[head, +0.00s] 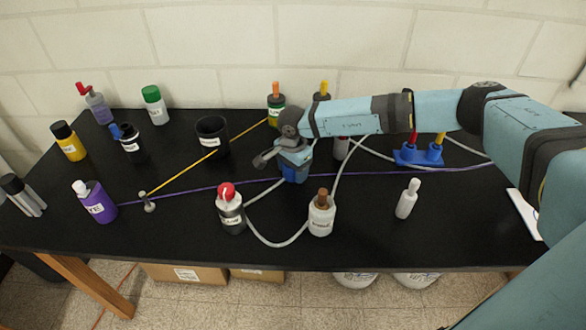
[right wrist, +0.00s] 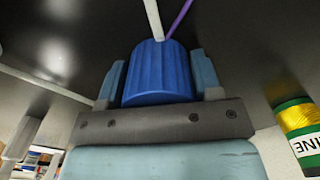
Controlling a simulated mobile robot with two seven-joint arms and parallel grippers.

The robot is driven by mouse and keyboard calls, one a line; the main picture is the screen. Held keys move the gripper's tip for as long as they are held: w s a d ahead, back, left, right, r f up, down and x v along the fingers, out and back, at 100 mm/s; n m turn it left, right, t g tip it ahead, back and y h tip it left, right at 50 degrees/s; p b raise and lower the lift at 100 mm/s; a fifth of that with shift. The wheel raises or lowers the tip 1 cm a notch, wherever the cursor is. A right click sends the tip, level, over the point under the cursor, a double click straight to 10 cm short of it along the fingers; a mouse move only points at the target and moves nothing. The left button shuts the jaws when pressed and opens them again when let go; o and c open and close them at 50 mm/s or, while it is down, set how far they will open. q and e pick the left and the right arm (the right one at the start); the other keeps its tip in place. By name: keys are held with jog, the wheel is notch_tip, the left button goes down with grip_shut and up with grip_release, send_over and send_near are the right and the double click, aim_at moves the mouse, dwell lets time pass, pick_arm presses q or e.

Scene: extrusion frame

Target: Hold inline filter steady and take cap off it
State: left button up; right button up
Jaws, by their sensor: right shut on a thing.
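My right gripper (head: 292,174) is over the middle of the black table, pointing down. In the right wrist view (right wrist: 160,78) its two fingers are shut on a blue ribbed cylinder, which looks like the cap (right wrist: 158,72) of the inline filter. The blue also shows below the gripper in the head view (head: 295,175). A grey tube (right wrist: 154,18) meets the far side of the blue piece. The rest of the filter is hidden, so I cannot tell whether cap and body are joined. My left gripper is not in view.
Grey tubing (head: 262,195) loops to a red-capped bottle (head: 231,208) and past a brown-topped bottle (head: 321,213). A purple cord (head: 410,173) and a yellow cord (head: 180,172) cross the table (head: 370,245). A blue holder (head: 418,155) stands right. A green-banded bottle (head: 276,106) stands behind.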

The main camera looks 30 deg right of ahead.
jog(key=shift+f, duration=0.15)
jog(key=o, duration=1)
